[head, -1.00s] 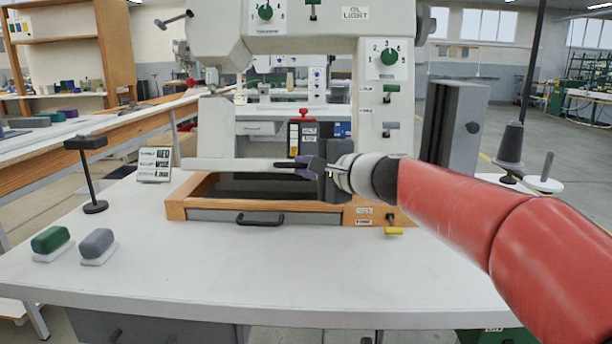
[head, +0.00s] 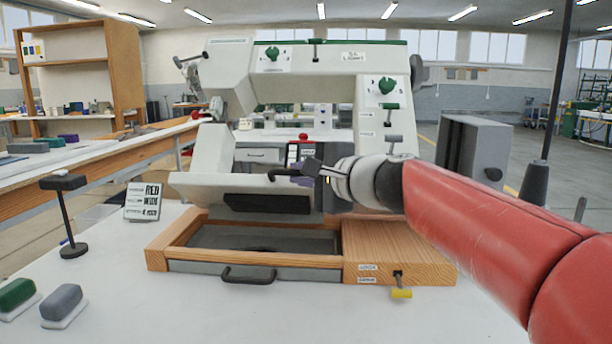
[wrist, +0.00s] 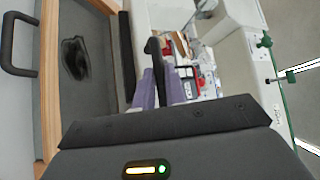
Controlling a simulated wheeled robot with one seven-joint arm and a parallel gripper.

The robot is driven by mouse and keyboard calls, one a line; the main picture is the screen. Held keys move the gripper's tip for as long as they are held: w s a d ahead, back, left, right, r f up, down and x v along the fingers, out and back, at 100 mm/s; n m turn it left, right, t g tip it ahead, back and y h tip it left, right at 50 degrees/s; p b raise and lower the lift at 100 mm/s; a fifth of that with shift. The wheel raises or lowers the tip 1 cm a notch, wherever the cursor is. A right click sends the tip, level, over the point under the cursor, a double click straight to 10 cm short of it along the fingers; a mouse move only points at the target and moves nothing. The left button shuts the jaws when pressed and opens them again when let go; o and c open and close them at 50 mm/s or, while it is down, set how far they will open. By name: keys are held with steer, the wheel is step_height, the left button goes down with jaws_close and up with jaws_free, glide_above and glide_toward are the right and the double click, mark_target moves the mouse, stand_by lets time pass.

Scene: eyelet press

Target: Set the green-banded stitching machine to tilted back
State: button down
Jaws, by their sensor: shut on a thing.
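The stitching machine (head: 381,130) is white with a green band (head: 330,42) along its top. Its head and bed are tipped back, and the bed (head: 225,187) stands clear above the open wooden base (head: 160,257). The underside's dark plate (head: 266,204) shows. My gripper (head: 296,175) is at the front of the bed, shut on a dark handle. In the wrist view its purple-padded fingers (wrist: 161,90) close around that dark handle (wrist: 152,47). The fingers hide part of it.
A yellow-tipped lever (head: 401,293) sits on the base front, beside a drawer-like handle (head: 248,276). A thread stand (head: 65,215), a small sign (head: 142,201) and green (head: 15,294) and grey (head: 62,301) blocks stand left. A grey box (head: 472,148) stands right.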

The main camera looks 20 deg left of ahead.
steer(key=shift+w+r, duration=0.1)
steer(key=shift+r, duration=0.2)
steer(key=c, duration=1.5)
jaws_free()
steer(key=shift+f, duration=0.1)
steer(key=shift+o, duration=0.2)
steer(key=b+v, duration=0.1)
steer(key=v, duration=0.6)
steer(key=shift+d+b, duration=0.3)
steer(key=shift+d, duration=0.05)
